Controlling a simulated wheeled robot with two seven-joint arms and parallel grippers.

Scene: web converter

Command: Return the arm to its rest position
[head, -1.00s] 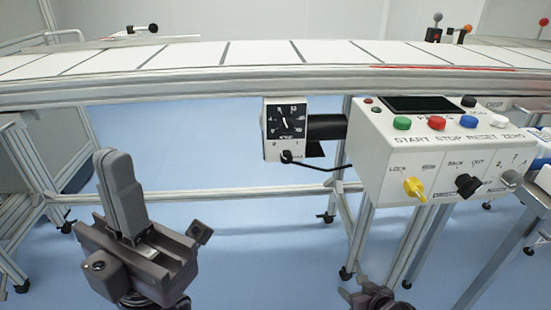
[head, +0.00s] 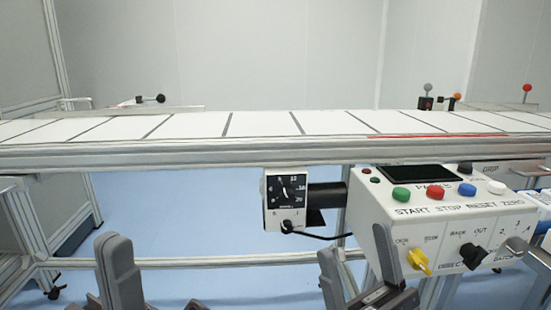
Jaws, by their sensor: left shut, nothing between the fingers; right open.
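My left gripper (head: 119,270) is at the bottom left, pointing up, with its fingers together and nothing between them. Its wrist is mostly below the picture edge. My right gripper (head: 358,270) is at the bottom, right of the middle, with its two fingers spread apart and empty. It stands in front of the lower left part of the control box (head: 445,212) and covers part of its front. I cannot tell whether it touches the box.
A long conveyor (head: 270,128) with white panels crosses the view. The box carries coloured buttons, a yellow knob (head: 419,261) and a black knob (head: 473,256). Blue floor (head: 200,220) is open between the grippers.

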